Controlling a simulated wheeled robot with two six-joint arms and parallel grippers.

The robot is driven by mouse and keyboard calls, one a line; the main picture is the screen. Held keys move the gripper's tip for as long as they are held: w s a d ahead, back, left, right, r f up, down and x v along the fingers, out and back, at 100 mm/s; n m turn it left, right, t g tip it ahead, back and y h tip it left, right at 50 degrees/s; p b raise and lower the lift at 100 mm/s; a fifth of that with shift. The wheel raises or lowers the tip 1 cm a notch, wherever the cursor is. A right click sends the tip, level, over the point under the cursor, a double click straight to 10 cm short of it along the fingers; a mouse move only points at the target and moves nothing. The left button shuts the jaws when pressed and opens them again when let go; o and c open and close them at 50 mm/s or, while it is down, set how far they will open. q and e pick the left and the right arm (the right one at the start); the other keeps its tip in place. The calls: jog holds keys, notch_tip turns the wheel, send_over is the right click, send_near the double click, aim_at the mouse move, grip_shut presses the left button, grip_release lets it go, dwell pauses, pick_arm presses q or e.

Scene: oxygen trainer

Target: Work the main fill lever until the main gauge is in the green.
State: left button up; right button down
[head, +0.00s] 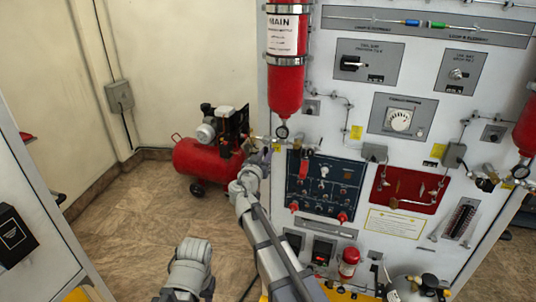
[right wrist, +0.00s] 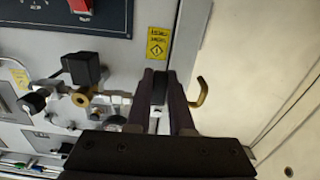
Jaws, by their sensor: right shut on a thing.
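The red main cylinder (head: 286,85) hangs at the panel's upper left. A small round gauge (head: 281,132) sits under it; its needle and any green zone are too small to read. My right gripper (head: 262,157) is at the panel's left edge, just below and left of that gauge. In the right wrist view my right gripper (right wrist: 165,98) is shut on a dark piece (right wrist: 158,90), apparently the main fill lever's handle. Most of the lever is hidden between the fingers. Brass valve fittings (right wrist: 82,98) lie left of the fingers.
A brass hook (right wrist: 203,92) is just right of the fingers. A red compressor (head: 205,160) stands on the floor left of the panel. A larger dial (head: 399,120) and a blue switch panel (head: 325,185) are right of my arm.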

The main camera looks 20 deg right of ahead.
jog(key=shift+w+a+m, duration=0.1)
jog(key=shift+m, duration=0.2)
dwell(0.4)
jog(key=c, duration=0.8)
grip_release()
jog(key=v, duration=0.7)
jog(key=shift+s+a, duration=0.25)
jog(key=shift+s, duration=0.1)
